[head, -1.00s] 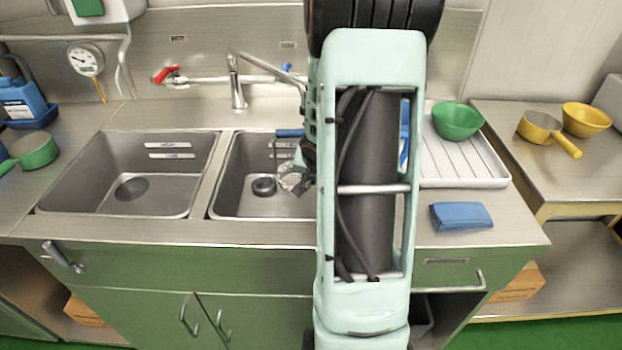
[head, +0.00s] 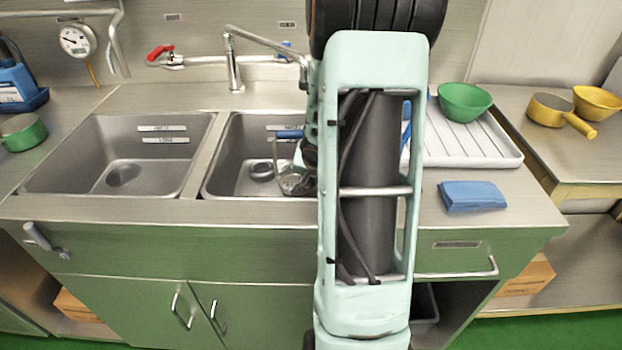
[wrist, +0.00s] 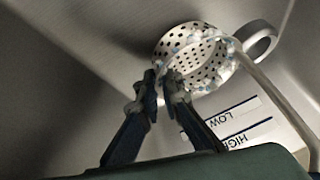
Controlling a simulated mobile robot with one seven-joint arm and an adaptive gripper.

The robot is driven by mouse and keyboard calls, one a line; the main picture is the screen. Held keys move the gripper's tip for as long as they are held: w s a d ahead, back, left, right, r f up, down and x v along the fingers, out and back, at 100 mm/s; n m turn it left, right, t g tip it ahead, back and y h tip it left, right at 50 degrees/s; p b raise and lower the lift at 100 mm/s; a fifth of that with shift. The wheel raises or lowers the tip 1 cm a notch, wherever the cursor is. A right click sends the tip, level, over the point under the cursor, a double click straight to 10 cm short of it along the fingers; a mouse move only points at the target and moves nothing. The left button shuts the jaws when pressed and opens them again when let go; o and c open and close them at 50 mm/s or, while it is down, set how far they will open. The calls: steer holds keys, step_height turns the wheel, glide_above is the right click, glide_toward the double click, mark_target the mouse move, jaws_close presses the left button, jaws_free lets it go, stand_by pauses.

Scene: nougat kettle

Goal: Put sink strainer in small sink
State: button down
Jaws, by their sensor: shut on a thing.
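The sink strainer (wrist: 197,60) is a pale perforated metal basket; in the wrist view its rim lies between my gripper's fingertips (wrist: 160,84). My gripper (head: 302,177) is shut on that rim. In the head view the strainer (head: 290,183) hangs inside the right basin (head: 225,168), just right of a raised round drain ring (head: 262,170). The ring also shows beyond the strainer in the wrist view (wrist: 262,42). A thin curved rod (wrist: 285,112) runs beside the strainer. My arm hides the right part of this basin.
A left basin (head: 90,165) with an open drain lies beside it. A faucet (head: 234,70) reaches over the right basin. A blue bar (head: 288,134) shows near its back wall. Right of my arm are a white drainboard (head: 470,150), a green bowl (head: 465,101) and a blue cloth (head: 472,196).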

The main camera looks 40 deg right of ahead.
steer(key=shift+f+b, duration=0.5)
steer(key=c, duration=2)
jaws_free()
steer(key=shift+c, duration=0.2)
step_height(320, 180, up, 8)
steer(key=p, duration=0.8)
steer(key=shift+r, duration=0.15)
steer(key=s+a+r+m+g+y+p, duration=0.3)
steer(key=a+r+m+g+p, duration=0.15)
steer(key=m, duration=0.45)
steer(key=s+a+r+m+g+y+p, duration=0.35)
steer(key=a+m, duration=0.25)
steer(key=m, duration=0.3)
steer(key=w+a+r+m+t+y+p, duration=0.3)
steer(key=w+a+r+m+t+y, duration=0.1)
steer(key=a+r+m+t, duration=0.2)
steer(key=a+r+m, duration=0.1)
steer(key=a+m, duration=0.1)
steer(key=shift+r+m+t, duration=0.3)
steer(key=shift+r+m, duration=0.05)
steer(key=shift+m, duration=0.05)
